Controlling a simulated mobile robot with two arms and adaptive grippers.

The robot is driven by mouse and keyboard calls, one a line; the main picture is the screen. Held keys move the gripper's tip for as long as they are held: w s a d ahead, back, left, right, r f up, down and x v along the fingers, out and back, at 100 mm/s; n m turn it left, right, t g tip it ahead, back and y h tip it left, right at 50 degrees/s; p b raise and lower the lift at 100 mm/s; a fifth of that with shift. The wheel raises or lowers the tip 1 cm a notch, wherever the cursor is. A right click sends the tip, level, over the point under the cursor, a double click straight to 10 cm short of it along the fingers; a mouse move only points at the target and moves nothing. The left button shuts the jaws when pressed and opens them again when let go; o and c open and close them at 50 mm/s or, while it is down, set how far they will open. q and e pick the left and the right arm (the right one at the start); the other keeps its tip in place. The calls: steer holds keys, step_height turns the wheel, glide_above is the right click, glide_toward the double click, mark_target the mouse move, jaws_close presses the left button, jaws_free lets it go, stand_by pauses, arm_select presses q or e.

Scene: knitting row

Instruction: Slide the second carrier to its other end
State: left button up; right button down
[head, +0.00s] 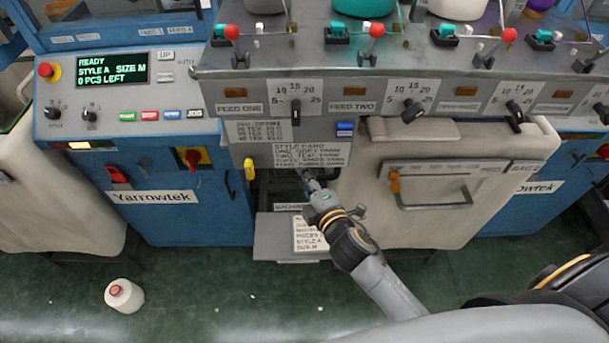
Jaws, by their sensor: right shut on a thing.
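My right gripper (309,182) reaches in from the lower right to a dark narrow opening (283,186) low in the front of the knitting machine, below the style card (297,155). It is shut on a small part there. Its fingers and the shadow hide that part, so I cannot tell for sure that it is the second carrier. A yellow handle (249,169) stands at the left edge of the opening, apart from the gripper. My left gripper is not in view.
A grey tray (272,238) with a printed card juts out below the opening. A beige cover with an orange-knobbed handle (434,195) is to the right. Feed dials and red-knobbed levers line the shelf above. A yarn cone (124,297) stands on the green floor. The display (112,70) reads READY.

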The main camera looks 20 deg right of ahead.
steer(key=shift+s+f, duration=0.2)
steer(key=shift+f, duration=0.35)
steer(key=c, duration=1.4)
jaws_free()
steer(key=shift+o, duration=0.3)
steer(key=shift+w+r, duration=0.1)
steer(key=shift+r, duration=0.05)
steer(key=shift+r, duration=0.1)
steer(key=v, duration=1.2)
